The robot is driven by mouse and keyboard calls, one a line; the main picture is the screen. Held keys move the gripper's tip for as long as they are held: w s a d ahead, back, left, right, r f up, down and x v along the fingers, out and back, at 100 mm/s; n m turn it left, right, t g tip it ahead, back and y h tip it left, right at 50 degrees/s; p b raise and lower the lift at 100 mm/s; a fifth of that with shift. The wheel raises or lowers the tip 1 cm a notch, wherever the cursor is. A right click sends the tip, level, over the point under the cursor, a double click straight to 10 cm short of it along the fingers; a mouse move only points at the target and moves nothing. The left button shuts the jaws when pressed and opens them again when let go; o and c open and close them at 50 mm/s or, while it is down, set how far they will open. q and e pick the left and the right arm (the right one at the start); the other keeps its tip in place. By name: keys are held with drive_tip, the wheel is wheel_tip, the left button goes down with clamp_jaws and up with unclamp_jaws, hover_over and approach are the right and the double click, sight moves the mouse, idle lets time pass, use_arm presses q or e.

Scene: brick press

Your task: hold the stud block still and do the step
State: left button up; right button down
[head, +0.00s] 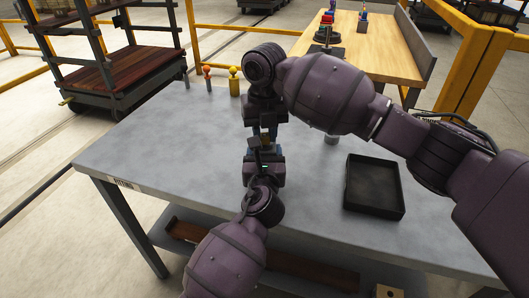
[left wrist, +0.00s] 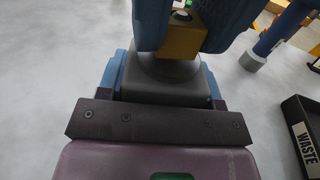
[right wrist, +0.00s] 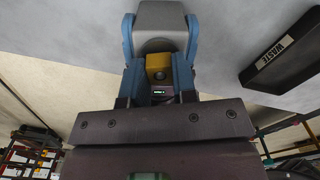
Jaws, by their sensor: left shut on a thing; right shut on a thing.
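The grey stud block (left wrist: 165,82) sits between the blue fingers of my left gripper (head: 262,157), which is shut on it over the table. It also shows at the top of the right wrist view (right wrist: 160,38). My right gripper (head: 265,132) comes down from above and is shut on a small yellow brick (right wrist: 158,66). In the left wrist view the yellow brick (left wrist: 183,43) is right over the stud block's top. I cannot tell whether they touch or how far it is pressed on. In the head view my wrists hide most of both pieces.
A black waste tray (head: 397,212) stands on the grey table (head: 140,150) to the right. A blue tube with a grey end (left wrist: 265,45) stands behind the grippers. Orange (head: 207,78) and yellow (head: 234,82) pegs stand at the back edge. The table's left side is clear.

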drive_tip(key=shift+r, duration=0.3)
drive_tip(key=shift+r, duration=2.4)
use_arm(q)
drive_tip(key=o, duration=1.1)
drive_tip(key=shift+s, duration=0.15)
drive_tip(key=s, duration=1.1)
drive_tip(key=shift+s+a, duration=0.1)
drive_tip(key=shift+s, duration=0.25)
